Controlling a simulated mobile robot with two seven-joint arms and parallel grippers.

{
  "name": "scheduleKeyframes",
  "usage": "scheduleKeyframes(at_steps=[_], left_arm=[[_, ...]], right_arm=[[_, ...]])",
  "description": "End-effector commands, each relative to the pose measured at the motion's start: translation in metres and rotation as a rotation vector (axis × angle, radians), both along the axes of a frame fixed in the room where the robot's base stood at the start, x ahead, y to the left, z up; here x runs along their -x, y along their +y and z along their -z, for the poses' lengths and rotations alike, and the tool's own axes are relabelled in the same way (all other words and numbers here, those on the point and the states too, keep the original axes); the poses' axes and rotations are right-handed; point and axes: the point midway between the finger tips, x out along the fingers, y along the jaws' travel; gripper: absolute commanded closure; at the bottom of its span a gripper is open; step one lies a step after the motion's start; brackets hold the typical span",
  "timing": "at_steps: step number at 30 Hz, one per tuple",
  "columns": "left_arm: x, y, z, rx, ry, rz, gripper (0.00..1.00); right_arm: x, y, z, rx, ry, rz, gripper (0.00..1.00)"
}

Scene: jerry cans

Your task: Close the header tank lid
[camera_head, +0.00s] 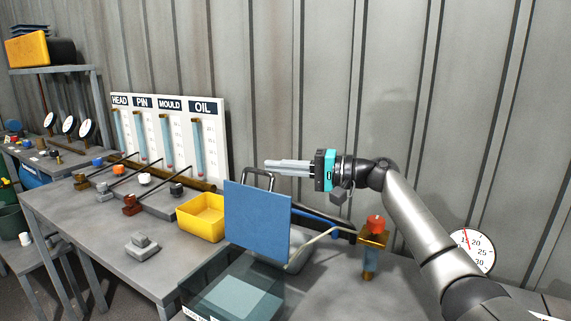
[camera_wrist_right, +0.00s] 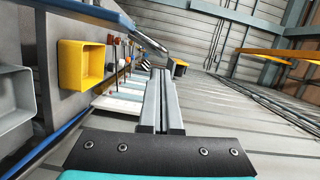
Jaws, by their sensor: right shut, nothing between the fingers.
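A flat blue panel (camera_head: 257,222), which looks like the raised lid, stands nearly upright in the middle of the head view. Its lower edge is near the back of a dark box with a see-through top (camera_head: 205,291), which may be the header tank; the join is not clear. My right gripper (camera_head: 268,165) is shut and empty. It points left, above and behind the panel's top edge, apart from it. In the right wrist view its shut fingers (camera_wrist_right: 162,85) have nothing between them. My left gripper is not in view.
A dark handle (camera_head: 258,178) rises behind the panel. A yellow bin (camera_head: 203,216) stands left of it, also in the wrist view (camera_wrist_right: 82,64). A brass fitting with a red top (camera_head: 374,236) stands right. Gauge boards (camera_head: 215,130) line the wall.

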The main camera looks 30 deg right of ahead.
Motion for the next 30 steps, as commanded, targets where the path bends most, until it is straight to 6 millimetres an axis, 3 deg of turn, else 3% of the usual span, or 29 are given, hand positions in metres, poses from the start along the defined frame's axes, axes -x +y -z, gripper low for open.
scheduleKeyframes(at_steps=[30], left_arm=[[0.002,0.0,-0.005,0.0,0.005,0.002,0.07]], right_arm=[[0.007,0.02,-0.003,0.06,-0.036,-0.002,1.0]])
